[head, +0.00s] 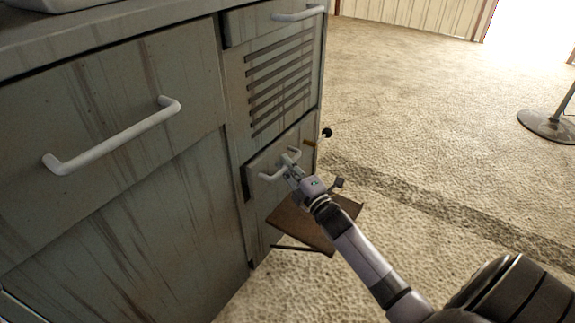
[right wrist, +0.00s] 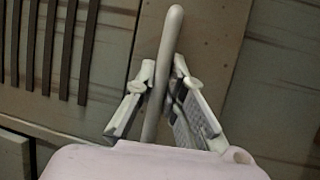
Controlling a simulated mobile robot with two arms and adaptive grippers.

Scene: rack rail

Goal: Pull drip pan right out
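A low drawer-like front (head: 262,162) with a white bar handle (head: 268,177) sits at the lower right of the grey cabinet, below the slatted vent. A dark gap shows along its left edge. My right gripper (head: 289,163) is at this handle. In the right wrist view the handle (right wrist: 172,30) runs between the two fingers of the right gripper (right wrist: 164,75), which are drawn in close on both sides of it. A brown flat panel (head: 300,225) juts out below that front; I cannot tell whether it is the drip pan. My left gripper is not in view.
The vent slats (head: 280,85) and an upper drawer handle (head: 298,15) are above. A wide drawer handle (head: 115,138) is at the left. A small black knob (head: 327,132) sticks out at the cabinet's right edge. Open carpet (head: 430,130) lies right, with a round stand base (head: 547,125).

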